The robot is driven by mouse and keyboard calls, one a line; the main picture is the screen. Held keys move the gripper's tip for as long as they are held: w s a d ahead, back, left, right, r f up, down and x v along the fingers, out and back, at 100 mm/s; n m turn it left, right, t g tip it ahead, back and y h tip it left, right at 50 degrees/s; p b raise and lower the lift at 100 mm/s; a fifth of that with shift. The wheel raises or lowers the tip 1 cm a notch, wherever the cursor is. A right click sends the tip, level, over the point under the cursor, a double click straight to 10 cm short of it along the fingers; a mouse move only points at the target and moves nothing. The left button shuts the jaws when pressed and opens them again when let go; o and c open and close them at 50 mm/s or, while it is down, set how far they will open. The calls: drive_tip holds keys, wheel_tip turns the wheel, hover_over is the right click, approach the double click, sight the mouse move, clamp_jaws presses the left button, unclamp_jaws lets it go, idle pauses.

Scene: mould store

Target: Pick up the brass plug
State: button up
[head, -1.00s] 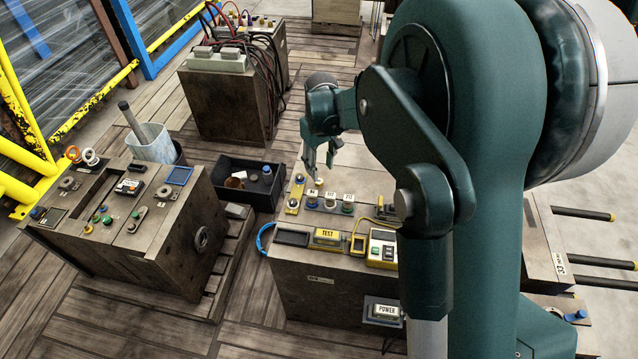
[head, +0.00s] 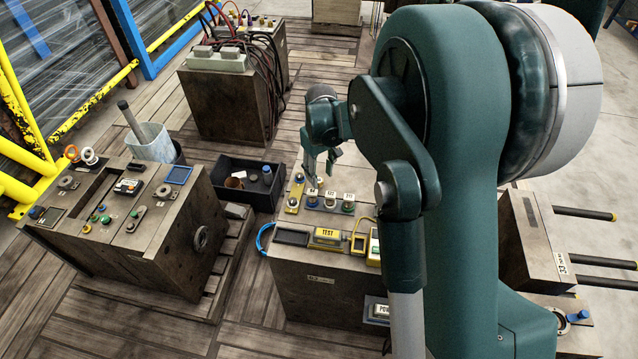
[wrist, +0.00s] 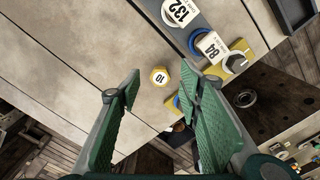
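A small brass-coloured plug (wrist: 159,76) with a white top marked 10 stands on the bare part of the mould block's top (wrist: 95,60) in the wrist view. My gripper (wrist: 161,90) is open and empty. The plug shows between and just beyond its two green fingertips, apart from both. In the head view my gripper (head: 321,172) hangs over the far left part of the block, close to the row of labelled plugs. The plug is too small there to make out clearly beside the fingers.
A plate with plugs tagged 132 (wrist: 178,12) and 94 (wrist: 211,46) lies near the brass plug, with a yellow plate and black knob (wrist: 236,62) beside it. A black bin (head: 238,195) stands left of the block. A yellow TEST unit (head: 327,236) lies nearer.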

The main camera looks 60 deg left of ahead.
sight(320, 181)
drive_tip(key=shift+f+b, duration=0.4)
drive_tip(key=shift+f, duration=1.35)
drive_tip(key=c, duration=1)
